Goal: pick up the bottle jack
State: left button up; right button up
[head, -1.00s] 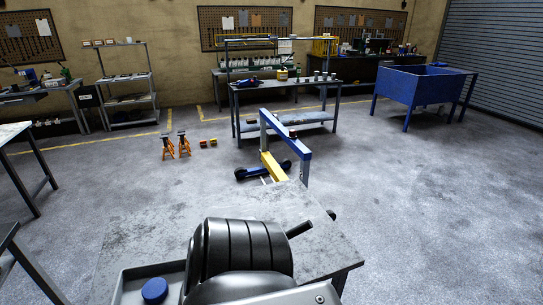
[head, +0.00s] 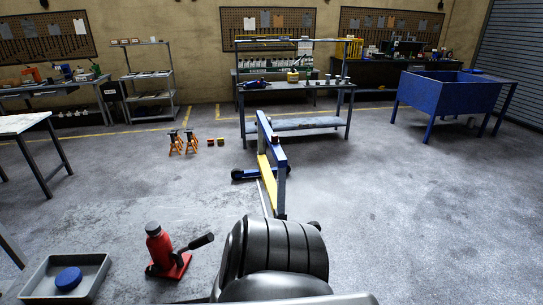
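The bottle jack (head: 160,250) is red with a black handle sticking out to the right. It stands upright at the lower left of the head view, on a grey surface whose edges I cannot make out. A large black ribbed part, which looks like mine, fills the bottom middle just right of the jack. The jack's body and handle are visible in front of it. Neither of my grippers is in view.
A grey tray (head: 96,272) with a blue round lid (head: 68,279) lies left of the jack. Beyond are a blue and yellow hoist (head: 279,180), orange jack stands (head: 183,143), a workbench (head: 300,124) and a blue tub (head: 440,95). Open floor lies right.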

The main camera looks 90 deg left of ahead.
aim_at(161, 249)
jog(key=u, duration=0.05)
jog(key=i, duration=0.65)
jog(key=u, duration=2.25)
